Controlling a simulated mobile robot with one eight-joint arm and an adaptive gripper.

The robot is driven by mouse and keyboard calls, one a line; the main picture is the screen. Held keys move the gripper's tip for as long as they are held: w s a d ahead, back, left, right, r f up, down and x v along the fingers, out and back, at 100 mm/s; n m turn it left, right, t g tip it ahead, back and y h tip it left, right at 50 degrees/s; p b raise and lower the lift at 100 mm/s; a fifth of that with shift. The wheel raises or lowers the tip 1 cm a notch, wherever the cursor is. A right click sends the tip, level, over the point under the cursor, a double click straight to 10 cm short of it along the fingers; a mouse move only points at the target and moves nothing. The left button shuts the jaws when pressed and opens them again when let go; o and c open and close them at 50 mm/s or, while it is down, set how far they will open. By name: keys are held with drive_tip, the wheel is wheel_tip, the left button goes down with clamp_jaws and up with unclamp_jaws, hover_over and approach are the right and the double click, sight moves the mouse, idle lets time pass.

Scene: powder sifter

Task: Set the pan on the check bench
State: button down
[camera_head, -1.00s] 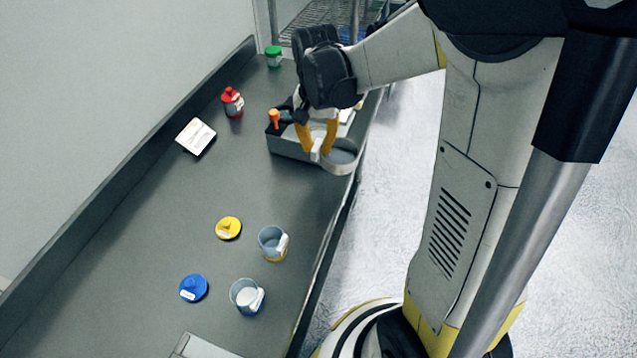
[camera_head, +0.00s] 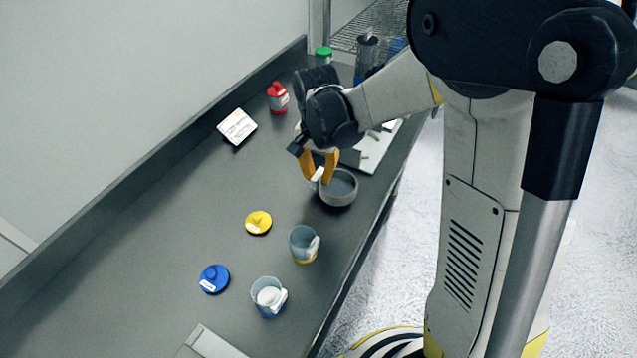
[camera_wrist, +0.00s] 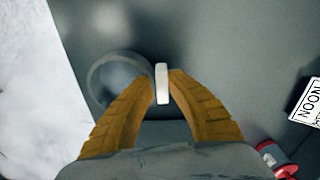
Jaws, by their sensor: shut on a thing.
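The pan (camera_head: 340,192) is a round grey metal dish with a white tab handle at its left side. My gripper (camera_head: 319,177) has yellow fingers shut on that handle, and the pan hangs out to the right of them. In the wrist view the pan's round rim (camera_wrist: 97,85) shows left of the fingers, and the white handle (camera_wrist: 162,84) is between the fingertips of my gripper (camera_wrist: 162,88). The pan is over the grey bench (camera_head: 170,215), near its right edge. I cannot tell whether it touches the surface. Which bench is the check bench is not marked.
A grey device with a pale plate (camera_head: 380,150) stands behind the gripper. Yellow (camera_head: 258,222) and blue (camera_head: 214,279) lids and two clear cups (camera_head: 304,244) (camera_head: 268,297) are nearer. A sign (camera_head: 237,126) and a red bottle (camera_head: 277,98) stand further back. The left middle is clear.

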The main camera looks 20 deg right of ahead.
wheel_tip(320, 180, down, 2)
drive_tip(key=shift+f+b, duration=0.2)
drive_tip(key=shift+b, duration=0.15)
drive_tip(key=shift+r, duration=0.15)
drive_tip(key=c, duration=1.4)
unclamp_jaws()
drive_tip(key=shift+f, duration=0.2)
